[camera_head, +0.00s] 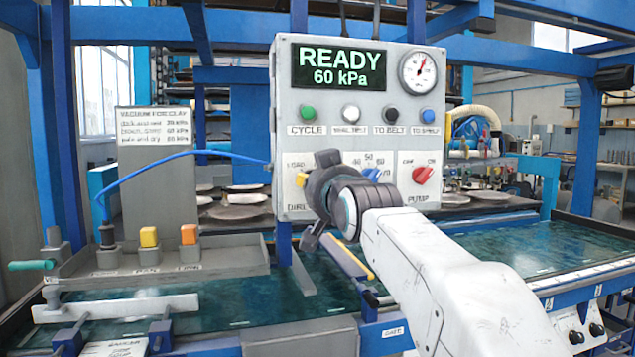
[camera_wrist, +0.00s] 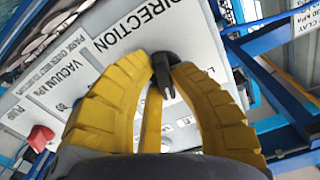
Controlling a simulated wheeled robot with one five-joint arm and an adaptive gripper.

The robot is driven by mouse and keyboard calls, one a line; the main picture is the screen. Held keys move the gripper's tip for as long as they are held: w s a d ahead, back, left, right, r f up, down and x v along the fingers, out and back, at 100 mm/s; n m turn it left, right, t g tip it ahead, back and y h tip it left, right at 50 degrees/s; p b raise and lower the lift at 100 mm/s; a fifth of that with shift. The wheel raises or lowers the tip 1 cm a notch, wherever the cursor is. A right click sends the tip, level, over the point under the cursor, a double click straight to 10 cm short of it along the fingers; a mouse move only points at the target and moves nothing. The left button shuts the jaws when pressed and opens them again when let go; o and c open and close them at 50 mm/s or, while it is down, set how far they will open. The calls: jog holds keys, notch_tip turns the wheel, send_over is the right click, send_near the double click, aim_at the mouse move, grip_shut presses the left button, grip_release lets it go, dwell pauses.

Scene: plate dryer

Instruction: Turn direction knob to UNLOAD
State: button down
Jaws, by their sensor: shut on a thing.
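The direction knob (camera_wrist: 165,68) is black and sits between my yellow fingertips in the wrist view, beside the word DIRECTION on the panel. My gripper (camera_wrist: 163,80) is shut on it. In the head view my gripper (camera_head: 322,186) is at the lower left of the grey control panel (camera_head: 345,135) and hides the knob. The LOAD label shows just left of my gripper; the UNLOAD label is not readable. Which mark the knob points to cannot be told.
The display (camera_head: 339,67) reads READY, 60 kPa. A blue vacuum knob (camera_head: 372,174) and a red pump knob (camera_head: 423,175) are close to the right of my gripper. Several buttons sit above. A blue hose (camera_head: 190,153) arches at the left.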

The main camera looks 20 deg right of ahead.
jog(key=m, duration=0.5)
jog(key=shift+a+f+m, duration=0.15)
jog(key=shift+f+m, duration=0.05)
jog(key=shift+m, duration=0.1)
dwell(0.4)
jog(key=c, duration=1.1)
grip_release()
jog(key=shift+s, duration=0.1)
jog(key=s, duration=1.1)
jog(key=shift+s, duration=0.35)
jog(key=shift+p, duration=0.35)
